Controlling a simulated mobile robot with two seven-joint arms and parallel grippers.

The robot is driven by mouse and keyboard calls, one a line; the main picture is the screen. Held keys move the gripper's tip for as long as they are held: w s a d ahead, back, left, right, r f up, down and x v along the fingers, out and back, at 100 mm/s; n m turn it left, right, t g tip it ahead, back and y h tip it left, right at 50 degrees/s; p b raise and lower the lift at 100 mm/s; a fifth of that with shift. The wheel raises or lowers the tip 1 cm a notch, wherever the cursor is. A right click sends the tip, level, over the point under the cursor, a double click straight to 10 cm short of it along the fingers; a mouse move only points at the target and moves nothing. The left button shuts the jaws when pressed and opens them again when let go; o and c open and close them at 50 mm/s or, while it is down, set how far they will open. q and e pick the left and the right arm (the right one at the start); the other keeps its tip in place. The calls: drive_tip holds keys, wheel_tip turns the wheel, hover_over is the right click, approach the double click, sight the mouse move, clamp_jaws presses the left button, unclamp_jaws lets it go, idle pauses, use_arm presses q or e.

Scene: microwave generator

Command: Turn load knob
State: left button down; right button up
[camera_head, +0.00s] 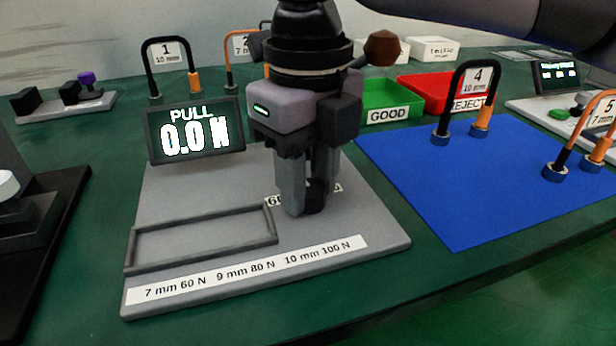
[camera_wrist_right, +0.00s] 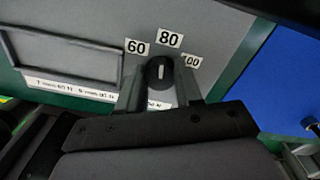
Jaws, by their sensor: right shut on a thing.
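The load knob is a small black dial with a white pointer line. In the right wrist view the knob (camera_wrist_right: 160,72) sits between my fingers, with labels 60, 80 and 100 around it; its pointer stands about upright in the picture, roughly toward 80. In the head view the knob (camera_head: 315,200) shows partly, low between the fingers. My right gripper (camera_head: 304,205) points down over the grey tester plate (camera_head: 200,195) and is shut on the knob. The display (camera_head: 195,130) reads PULL 0.0 N. My left gripper is not in view.
A raised rectangular frame (camera_head: 135,250) lies left of the knob. A blue mat (camera_head: 440,200) with hooped shackles, a green GOOD tray (camera_head: 385,95) and a red REJECT tray (camera_head: 425,88) are to the right. Shackles 1 (camera_head: 150,65) and 2 (camera_head: 230,62) stand behind.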

sight(309, 187)
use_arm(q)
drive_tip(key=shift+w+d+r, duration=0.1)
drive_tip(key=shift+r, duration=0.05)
use_arm(e)
drive_tip(key=shift+m, duration=0.9)
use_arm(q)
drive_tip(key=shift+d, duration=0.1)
use_arm(e)
drive_tip(key=shift+r, duration=0.1)
drive_tip(key=o, duration=1)
drive_tip(key=shift+o, duration=0.2)
wheel_tip(309, 187, up, 6)
drive_tip(key=shift+r+p, duration=0.1)
drive_tip(key=shift+p, duration=0.8)
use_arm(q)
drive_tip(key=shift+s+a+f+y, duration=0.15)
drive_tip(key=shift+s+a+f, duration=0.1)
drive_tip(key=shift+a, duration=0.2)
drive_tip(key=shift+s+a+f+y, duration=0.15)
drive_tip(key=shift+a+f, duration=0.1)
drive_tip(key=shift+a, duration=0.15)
use_arm(e)
drive_tip(key=shift+r, duration=0.45)
